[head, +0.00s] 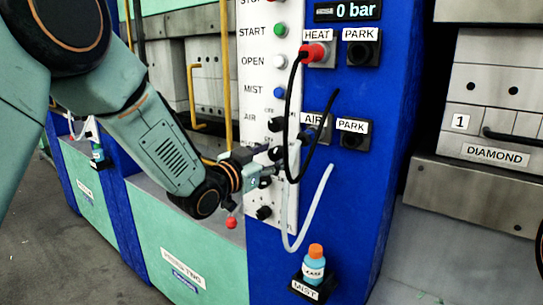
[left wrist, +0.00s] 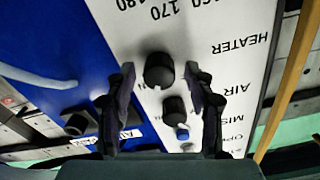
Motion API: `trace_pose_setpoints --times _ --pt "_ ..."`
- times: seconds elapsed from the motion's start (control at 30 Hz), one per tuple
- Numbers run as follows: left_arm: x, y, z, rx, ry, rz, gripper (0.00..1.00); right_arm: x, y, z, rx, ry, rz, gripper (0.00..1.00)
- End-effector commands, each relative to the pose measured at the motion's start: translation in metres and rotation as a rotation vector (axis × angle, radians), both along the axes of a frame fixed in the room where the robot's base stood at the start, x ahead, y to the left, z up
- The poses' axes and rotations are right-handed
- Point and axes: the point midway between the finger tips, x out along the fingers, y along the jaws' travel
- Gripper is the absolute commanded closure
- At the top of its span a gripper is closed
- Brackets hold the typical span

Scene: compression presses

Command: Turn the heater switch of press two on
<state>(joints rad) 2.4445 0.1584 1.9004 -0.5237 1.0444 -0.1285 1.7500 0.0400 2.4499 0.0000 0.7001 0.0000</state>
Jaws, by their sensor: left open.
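The white control panel (head: 254,75) of the press shows in the head view, with labelled buttons and black knobs. In the left wrist view the panel is upside down, and the black heater knob (left wrist: 158,70) lies level with the HEATER label (left wrist: 240,45). My left gripper (left wrist: 159,74) is open, with one finger on each side of that knob; I cannot tell whether they touch it. In the head view my left gripper (head: 268,162) is at the panel and partly hides the heater knob. The knob's setting is not clear. My right gripper is not in view.
The air knob (left wrist: 175,108) and blue mist button (left wrist: 182,133) sit close by. A black cable (head: 289,105) and pale hose (head: 318,210) hang right of the panel. A red plug (head: 314,53) is in the HEAT socket. A blue bottle (head: 313,268) stands below.

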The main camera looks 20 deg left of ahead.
Motion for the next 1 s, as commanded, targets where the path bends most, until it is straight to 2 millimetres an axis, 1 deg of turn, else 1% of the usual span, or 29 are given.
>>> trace_pose_setpoints --times 0.2,0.33,0.47,0.6,0.7,0.9,1.0 --pt "-0.001 0.0 -0.001 -0.001 0.004 0.0 0.46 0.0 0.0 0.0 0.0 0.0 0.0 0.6" --pt "-0.009 0.004 -0.001 -0.002 0.004 0.001 0.46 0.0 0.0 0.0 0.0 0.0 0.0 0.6" --pt "-0.028 0.011 -0.001 -0.007 0.005 0.003 0.46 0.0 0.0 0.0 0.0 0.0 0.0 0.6" --pt "-0.052 0.02 0.0 -0.007 0.003 0.003 0.46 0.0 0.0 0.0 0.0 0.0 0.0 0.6" --pt "-0.067 0.025 -0.001 -0.008 0.003 0.002 0.46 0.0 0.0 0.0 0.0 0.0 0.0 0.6" --pt "-0.091 0.034 0.0 -0.008 0.002 0.002 0.46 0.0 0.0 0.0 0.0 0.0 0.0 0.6" --pt "-0.099 0.038 0.0 -0.006 0.002 0.003 0.46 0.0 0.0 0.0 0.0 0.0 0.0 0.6"
